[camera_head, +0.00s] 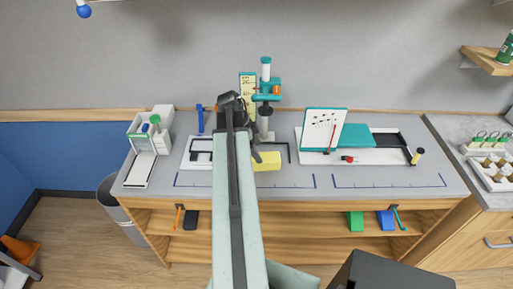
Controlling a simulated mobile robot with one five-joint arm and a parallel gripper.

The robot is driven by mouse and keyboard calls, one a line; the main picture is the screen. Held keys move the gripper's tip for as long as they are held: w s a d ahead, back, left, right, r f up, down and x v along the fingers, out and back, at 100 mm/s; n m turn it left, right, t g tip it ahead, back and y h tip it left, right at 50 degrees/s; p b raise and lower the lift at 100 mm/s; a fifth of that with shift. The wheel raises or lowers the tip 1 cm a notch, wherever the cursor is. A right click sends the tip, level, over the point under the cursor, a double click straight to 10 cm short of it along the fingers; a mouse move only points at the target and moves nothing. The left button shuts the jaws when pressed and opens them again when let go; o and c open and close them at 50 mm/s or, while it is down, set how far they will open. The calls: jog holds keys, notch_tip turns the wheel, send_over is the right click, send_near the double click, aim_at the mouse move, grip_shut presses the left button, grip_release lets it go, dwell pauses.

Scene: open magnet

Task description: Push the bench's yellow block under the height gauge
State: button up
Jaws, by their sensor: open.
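The yellow block (268,161) lies on the grey bench top, just right of my arm. Its left end is partly hidden by the arm and gripper. The height gauge (266,95) stands behind the block, with a teal carriage, a grey spindle pointing down and a yellow scale (248,84) on its left. The block is in front of the spindle, toward me.
A white tray with a teal block (357,136) and a dotted panel (323,131) stands further right. A white-green device (151,131) is at the left. The bench front, marked with blue lines, is clear.

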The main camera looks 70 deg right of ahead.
jog(key=shift+s+f+b, duration=0.1)
jog(key=shift+f+b, duration=0.55)
jog(key=b+x, duration=0.6)
jog(key=shift+s+d+f, duration=0.1)
jog(key=shift+f, duration=0.25)
jog(key=shift+r, duration=0.15)
jog(key=shift+d, duration=0.1)
jog(key=c, duration=1.4)
